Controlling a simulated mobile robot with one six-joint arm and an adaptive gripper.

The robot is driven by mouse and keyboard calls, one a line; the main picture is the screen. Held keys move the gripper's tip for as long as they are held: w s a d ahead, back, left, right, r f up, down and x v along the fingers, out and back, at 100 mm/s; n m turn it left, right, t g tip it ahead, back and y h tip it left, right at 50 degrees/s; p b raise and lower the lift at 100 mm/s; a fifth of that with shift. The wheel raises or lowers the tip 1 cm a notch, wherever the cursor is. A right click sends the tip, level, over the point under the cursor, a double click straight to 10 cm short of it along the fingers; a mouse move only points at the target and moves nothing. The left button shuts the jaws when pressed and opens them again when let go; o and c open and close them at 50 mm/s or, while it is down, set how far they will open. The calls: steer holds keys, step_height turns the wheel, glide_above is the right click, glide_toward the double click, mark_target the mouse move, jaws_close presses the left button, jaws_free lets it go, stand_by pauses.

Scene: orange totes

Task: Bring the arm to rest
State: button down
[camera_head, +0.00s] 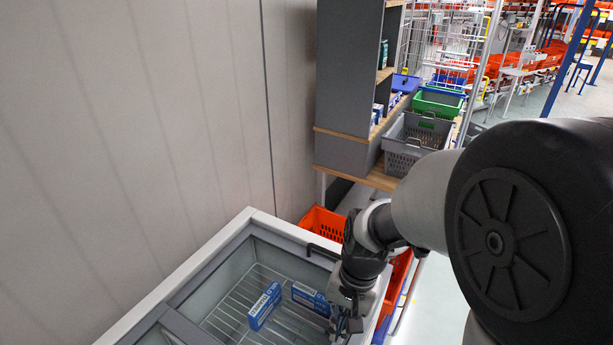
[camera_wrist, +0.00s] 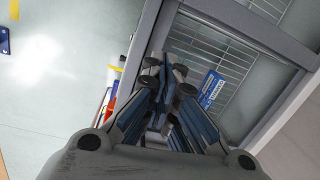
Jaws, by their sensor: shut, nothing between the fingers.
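My gripper (camera_head: 345,322) is at the right edge of the freezer-like bin, in the lower middle of the head view. In the wrist view my gripper (camera_wrist: 164,92) points down with its fingers together and nothing between them. My arm reaches in from the right of the head view and covers part of the bin's right side.
The bin (camera_head: 225,243) has a pale rim and a wire rack inside. Two blue-and-white boxes (camera_head: 265,306) (camera_head: 311,299) lie in it; one box also shows in the wrist view (camera_wrist: 211,90). An orange tote (camera_head: 322,222) stands behind it. A grey wall closes the left.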

steer(key=s+d+r+n+t, duration=0.2)
steer(key=s+d+r, duration=0.1)
steer(key=s+r, duration=0.3)
steer(key=s+d+r+n+t+h, duration=0.1)
steer(key=s+d+r+n+t, duration=0.1)
steer(key=s+r, duration=0.4)
step_height(320, 180, up, 4)
steer(key=shift+s+d+r+t, duration=0.25)
steer(key=shift+d+t, duration=0.45)
steer(key=shift+d, duration=0.4)
steer(key=shift+w+a, duration=0.1)
